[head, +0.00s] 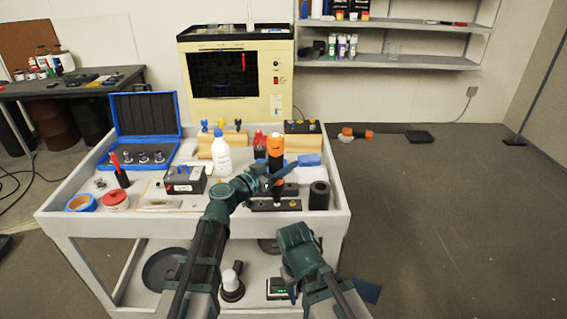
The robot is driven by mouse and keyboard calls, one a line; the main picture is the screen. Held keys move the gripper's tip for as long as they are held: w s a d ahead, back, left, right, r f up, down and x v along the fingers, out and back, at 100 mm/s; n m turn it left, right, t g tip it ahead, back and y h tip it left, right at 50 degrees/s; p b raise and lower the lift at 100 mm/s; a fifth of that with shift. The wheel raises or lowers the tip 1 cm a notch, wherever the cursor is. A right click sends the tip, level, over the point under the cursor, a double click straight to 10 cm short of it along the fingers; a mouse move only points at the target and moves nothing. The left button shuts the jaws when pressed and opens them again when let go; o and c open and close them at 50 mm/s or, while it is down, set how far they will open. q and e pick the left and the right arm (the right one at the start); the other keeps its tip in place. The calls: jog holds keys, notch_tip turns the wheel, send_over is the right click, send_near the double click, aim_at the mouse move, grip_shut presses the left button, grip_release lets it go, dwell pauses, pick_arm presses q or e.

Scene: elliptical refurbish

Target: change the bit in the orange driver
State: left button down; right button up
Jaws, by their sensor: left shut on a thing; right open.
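The orange driver (275,146) stands about upright over the right part of the white cart, with a black band around its middle. My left gripper (276,171) is shut on it at about that band. Its lower end is partly hidden by the gripper, so I cannot see whether a bit is in it. Dark blocks with small round metal fittings (278,203) lie just below it on the cart top. An open blue case (143,135) at the left holds several metal pieces. My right gripper (330,290) is low in front of the cart, open, partly hidden by its own arm.
A white bottle (222,155), a black-and-red box (185,180), a wooden block (208,147) and a black cylinder (319,195) stand on the cart (110,218). A cream cabinet (237,80) is behind. The floor at right is largely clear.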

jog(key=shift+f+b, duration=0.75)
dwell(0.8)
jog(key=shift+r, duration=0.25)
jog(key=shift+r+p, duration=2.3)
jog(key=shift+p, duration=0.25)
notch_tip(320, 180, up, 5)
jog(key=p, duration=0.5)
